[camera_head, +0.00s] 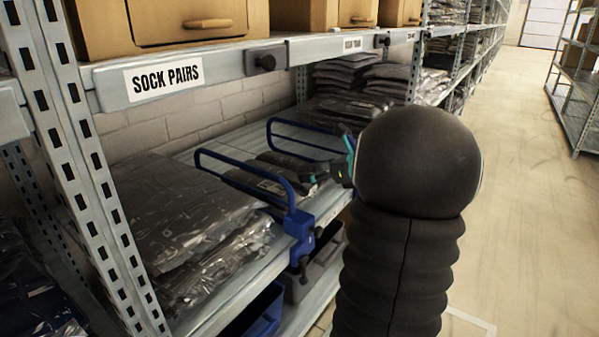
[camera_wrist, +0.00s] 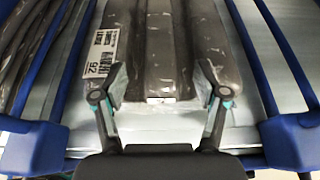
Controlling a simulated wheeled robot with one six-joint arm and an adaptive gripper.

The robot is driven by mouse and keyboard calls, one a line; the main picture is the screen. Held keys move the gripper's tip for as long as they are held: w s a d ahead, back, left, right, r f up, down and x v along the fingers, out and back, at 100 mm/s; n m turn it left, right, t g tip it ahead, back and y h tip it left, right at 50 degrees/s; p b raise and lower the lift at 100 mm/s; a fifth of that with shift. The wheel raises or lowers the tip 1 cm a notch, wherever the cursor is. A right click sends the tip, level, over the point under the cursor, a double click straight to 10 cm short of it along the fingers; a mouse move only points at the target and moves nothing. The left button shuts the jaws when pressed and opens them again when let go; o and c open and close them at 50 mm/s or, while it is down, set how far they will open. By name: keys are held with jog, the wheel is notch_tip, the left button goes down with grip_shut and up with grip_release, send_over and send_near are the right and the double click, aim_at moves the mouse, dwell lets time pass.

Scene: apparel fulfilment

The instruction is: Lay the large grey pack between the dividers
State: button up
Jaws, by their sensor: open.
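A grey plastic-wrapped pack (camera_wrist: 160,40) with a white label lies lengthwise on the shelf between two blue dividers, the left one (camera_wrist: 35,145) and the right one (camera_wrist: 290,140) in the wrist view. Bare shelf shows between the pack and the right divider. In the head view the pack (camera_head: 268,184) shows partly behind the near divider (camera_head: 245,168); the far divider (camera_head: 300,125) is beyond it. My gripper (camera_wrist: 162,82) is open, its fingers spread at the pack's near end. I cannot tell whether they touch it. In the head view my arm mostly hides the gripper (camera_head: 346,162).
Large grey packs (camera_head: 170,215) lie left of the near divider. More stacked packs (camera_head: 365,82) lie beyond the far divider. The upper shelf beam (camera_head: 240,65) crosses above, and a metal upright (camera_head: 85,150) stands at left. The aisle (camera_head: 530,180) at right is clear.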

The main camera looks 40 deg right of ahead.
jog(key=v, duration=0.4)
jog(key=shift+s, duration=0.1)
dwell(0.5)
